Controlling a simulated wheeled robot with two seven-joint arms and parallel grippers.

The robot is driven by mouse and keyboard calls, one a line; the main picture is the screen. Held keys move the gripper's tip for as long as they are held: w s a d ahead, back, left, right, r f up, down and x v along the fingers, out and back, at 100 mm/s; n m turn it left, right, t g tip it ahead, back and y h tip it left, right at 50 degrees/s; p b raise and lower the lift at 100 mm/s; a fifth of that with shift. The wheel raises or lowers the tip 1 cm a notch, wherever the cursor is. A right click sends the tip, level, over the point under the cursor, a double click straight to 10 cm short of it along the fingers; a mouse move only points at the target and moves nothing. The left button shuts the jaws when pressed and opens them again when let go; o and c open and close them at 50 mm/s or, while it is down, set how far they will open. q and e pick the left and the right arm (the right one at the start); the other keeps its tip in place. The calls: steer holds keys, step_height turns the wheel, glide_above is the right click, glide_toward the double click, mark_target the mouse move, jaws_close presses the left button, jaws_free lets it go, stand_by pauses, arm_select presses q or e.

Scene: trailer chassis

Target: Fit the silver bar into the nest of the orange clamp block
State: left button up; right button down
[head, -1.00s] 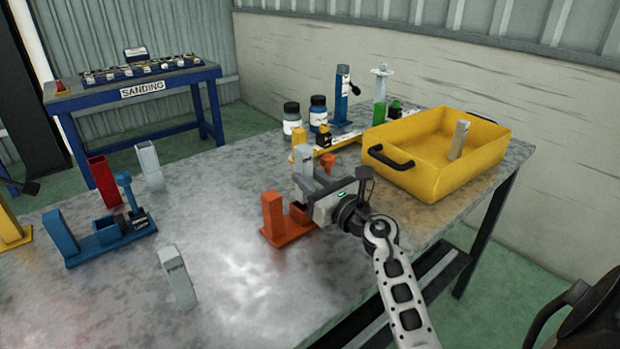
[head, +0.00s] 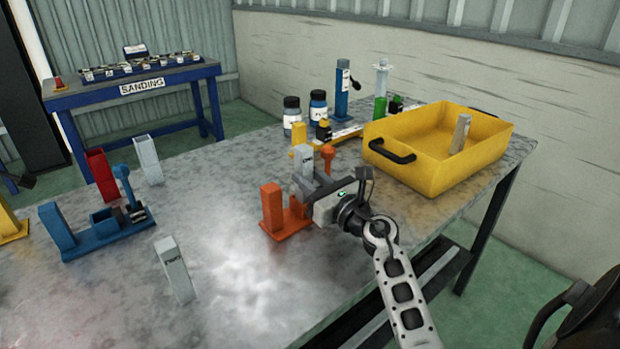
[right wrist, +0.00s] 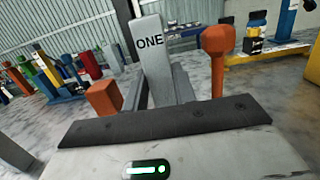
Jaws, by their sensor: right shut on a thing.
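A silver bar (head: 304,158) marked ONE stands upright in my right gripper (head: 308,184), which is shut on it. The orange clamp block (head: 272,210) is on the table, with its post left of the bar and its orange lever (head: 327,153) right of it. In the right wrist view the bar (right wrist: 153,65) stands between the post (right wrist: 103,98) and the lever (right wrist: 215,55), in the gripper fingers (right wrist: 160,92). The bar's lower end and the nest are hidden by my gripper, so I cannot tell whether it is seated. My left gripper is out of view.
A yellow bin (head: 430,165) holding another bar (head: 461,134) is at the right. A yellow clamp block (head: 299,139) and bottles (head: 292,116) stand behind. Another silver bar (head: 173,268) and a blue clamp block (head: 95,233) are left. The table's middle is bare.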

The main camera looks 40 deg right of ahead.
steer(key=shift+f, duration=0.2)
steer(key=shift+f+b, duration=0.35)
steer(key=shift+b, duration=0.05)
steer(key=shift+f, duration=0.1)
steer(key=shift+f+b, duration=1.05)
steer(key=shift+f, duration=0.15)
steer(key=c, duration=1.1)
jaws_free()
steer(key=shift+o, duration=0.2)
